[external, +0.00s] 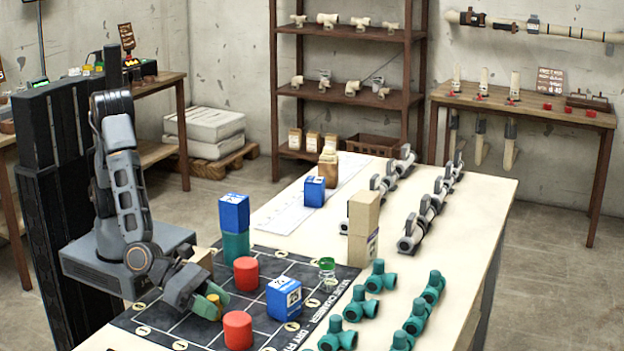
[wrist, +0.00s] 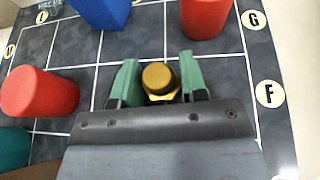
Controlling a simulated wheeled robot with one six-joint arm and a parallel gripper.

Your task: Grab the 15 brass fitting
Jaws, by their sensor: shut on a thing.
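The brass fitting (external: 213,307) is a small gold-coloured piece with a round top, low over the dark gridded mat (external: 180,318). In the wrist view the brass fitting (wrist: 159,79) stands upright between the green fingers. My gripper (external: 209,302) reaches down to the mat and is shut on the brass fitting; in the wrist view my gripper (wrist: 159,82) has a finger on each side of it. The fitting's lower part is hidden by the gripper body. No number 15 can be read on it.
Red cylinders (external: 246,274) (external: 238,330) and a blue box (external: 284,298) stand close by on the mat. A blue box sits on a teal block (external: 236,246) behind. Several teal pipe fittings (external: 380,277) line the right side, with a tan block stack (external: 362,228) behind them.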

